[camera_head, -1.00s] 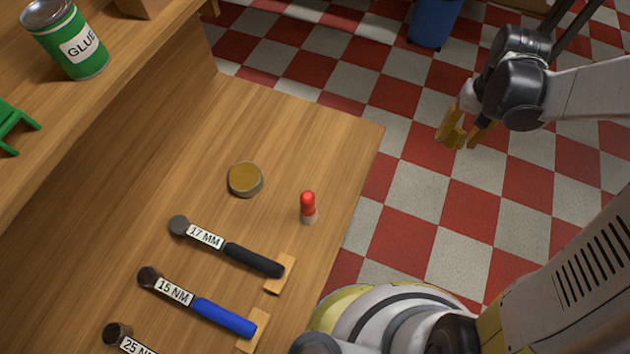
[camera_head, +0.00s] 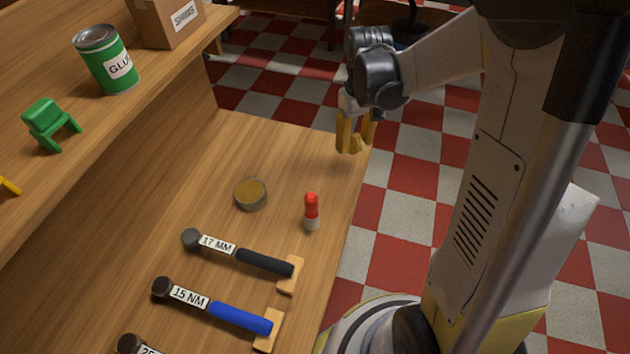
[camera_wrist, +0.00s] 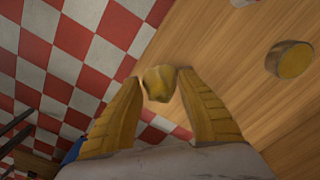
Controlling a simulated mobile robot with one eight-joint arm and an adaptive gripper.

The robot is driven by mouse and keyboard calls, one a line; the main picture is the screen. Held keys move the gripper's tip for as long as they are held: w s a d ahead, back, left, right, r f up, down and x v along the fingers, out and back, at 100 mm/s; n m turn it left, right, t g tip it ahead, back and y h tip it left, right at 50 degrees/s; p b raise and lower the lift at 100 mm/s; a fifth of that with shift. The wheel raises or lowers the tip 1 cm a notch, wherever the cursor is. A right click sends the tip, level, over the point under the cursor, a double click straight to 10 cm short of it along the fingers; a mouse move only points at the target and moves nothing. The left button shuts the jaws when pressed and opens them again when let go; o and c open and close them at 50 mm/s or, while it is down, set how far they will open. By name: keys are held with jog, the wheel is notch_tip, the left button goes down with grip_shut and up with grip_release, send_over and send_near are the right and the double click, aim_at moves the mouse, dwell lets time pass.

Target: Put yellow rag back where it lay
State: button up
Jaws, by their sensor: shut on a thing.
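My gripper (camera_head: 357,143) is shut on the yellow rag (camera_head: 352,144) and holds it above the far right corner of the wooden bench top (camera_head: 290,150). In the wrist view the rag (camera_wrist: 159,83) is a small crumpled yellow lump between the fingertips, with the bench wood and the checkered floor behind it. Its exact height above the wood is hard to tell.
A round tin (camera_head: 250,194) and a red-capped small bottle (camera_head: 311,210) stand on the bench, nearer than the gripper. Several labelled torque tools (camera_head: 240,254) lie in front of them. A shelf with a glue can (camera_head: 106,60) is at left. The far bench area is clear.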

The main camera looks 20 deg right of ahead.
jog(key=b, duration=0.2)
send_over(324, 182)
notch_tip(324, 182, down, 5)
jog(key=shift+w, duration=0.1)
jog(key=shift+f+b, duration=1.25)
jog(key=shift+f, duration=0.75)
jog(key=shift+f, duration=0.1)
jog(key=o, duration=1.2)
notch_tip(324, 182, up, 12)
jog(key=p, duration=0.5)
jog(key=s+r+t, duration=0.2)
jog(key=s+r, duration=0.1)
jog(key=s, duration=0.1)
jog(key=s+r+m+t, duration=0.1)
jog(key=s+r+t, duration=0.1)
jog(key=s+r, duration=0.1)
jog(key=s+r+t, duration=0.3)
jog(key=s, duration=0.2)
jog(key=shift+s+r+m, duration=0.3)
jog(key=shift+s+m, duration=0.05)
jog(key=shift+m, duration=0.05)
